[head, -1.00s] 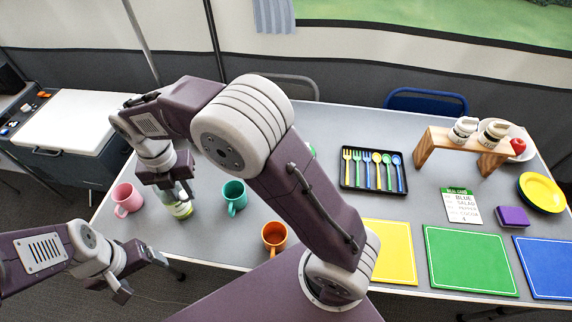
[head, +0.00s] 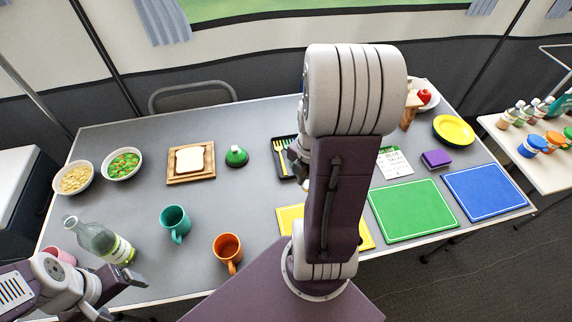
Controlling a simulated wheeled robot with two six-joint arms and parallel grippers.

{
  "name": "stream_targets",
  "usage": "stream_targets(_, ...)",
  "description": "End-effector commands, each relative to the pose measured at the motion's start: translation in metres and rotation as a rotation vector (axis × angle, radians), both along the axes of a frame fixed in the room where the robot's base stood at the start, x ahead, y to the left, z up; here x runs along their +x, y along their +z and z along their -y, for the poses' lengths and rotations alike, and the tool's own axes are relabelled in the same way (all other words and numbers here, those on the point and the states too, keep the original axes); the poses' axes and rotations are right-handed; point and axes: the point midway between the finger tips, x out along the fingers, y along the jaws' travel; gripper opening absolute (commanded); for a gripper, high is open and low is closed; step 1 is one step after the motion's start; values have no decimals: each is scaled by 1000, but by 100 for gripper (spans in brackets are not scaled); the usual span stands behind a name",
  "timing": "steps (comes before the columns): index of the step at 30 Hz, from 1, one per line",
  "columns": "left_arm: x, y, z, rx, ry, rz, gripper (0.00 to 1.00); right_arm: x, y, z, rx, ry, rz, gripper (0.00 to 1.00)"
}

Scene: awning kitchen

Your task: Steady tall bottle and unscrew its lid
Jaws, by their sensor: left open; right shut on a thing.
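The tall clear green bottle (head: 97,240) with a yellow-green label stands at the left of the table, its neck toward the upper left. No lid shows on its mouth. My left gripper (head: 118,297) is open and empty at the table's front left edge, just below the bottle and apart from it. My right arm rises through the middle of the view. The bottle's lid is not seen anywhere.
A teal mug (head: 175,222) and an orange mug (head: 228,250) stand right of the bottle. A pink mug (head: 60,255) is partly hidden beside my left arm. Two bowls, bread on a board (head: 190,160) and a green domed item (head: 236,156) lie behind. Bare table surrounds the teal mug.

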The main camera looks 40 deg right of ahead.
Motion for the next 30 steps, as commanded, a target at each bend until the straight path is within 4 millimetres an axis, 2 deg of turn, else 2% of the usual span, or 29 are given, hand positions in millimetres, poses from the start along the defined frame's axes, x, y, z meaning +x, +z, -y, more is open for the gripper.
stream_targets(3,0,0,0,0,0,0,81,-8,0,10,1,-53,-1,0)
stream_targets(8,0,-2,0,0,0,0,81,-6,-2,10,1,-59,-1,0)
stream_targets(11,0,-7,0,0,0,0,81,12,-15,5,4,-53,-4,0)
stream_targets(18,0,-18,0,0,0,0,81,77,-55,-10,2,-53,-3,0)
stream_targets(21,0,-20,0,0,0,0,81,95,-65,-15,1,-55,-2,0)
stream_targets(24,0,-20,0,0,0,0,81,104,-69,-17,1,-57,-1,0)
stream_targets(28,0,-21,0,0,0,0,81,106,-72,-17,1,-59,-2,0)
stream_targets(30,0,-25,0,0,0,0,81,105,-84,-18,3,-59,-5,0)
